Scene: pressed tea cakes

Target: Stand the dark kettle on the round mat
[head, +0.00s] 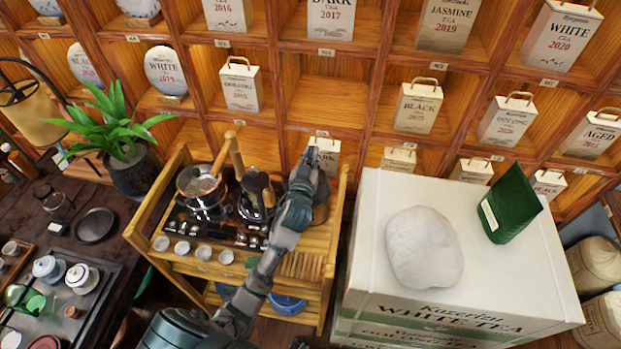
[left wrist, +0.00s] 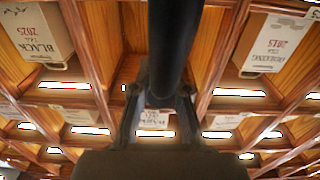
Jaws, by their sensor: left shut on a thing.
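My left gripper (head: 311,163) is shut above the right end of the wooden cart, in front of the shelves. In the left wrist view its fingers (left wrist: 155,128) close on a black bar-shaped handle (left wrist: 174,45). A dark brown rounded body (head: 321,207), which looks like the dark kettle, shows just below the gripper, partly hidden by my arm. I cannot tell whether it touches the cart. A round dark mat (head: 95,225) lies bare on the dark table at the left. My right gripper is not in view.
The wooden cart (head: 180,264) holds a glass pot (head: 201,190), another dark pot (head: 252,207) and several small cups. A tea tray (head: 98,290) lies near the mat. A white crate (head: 373,240) stands at right.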

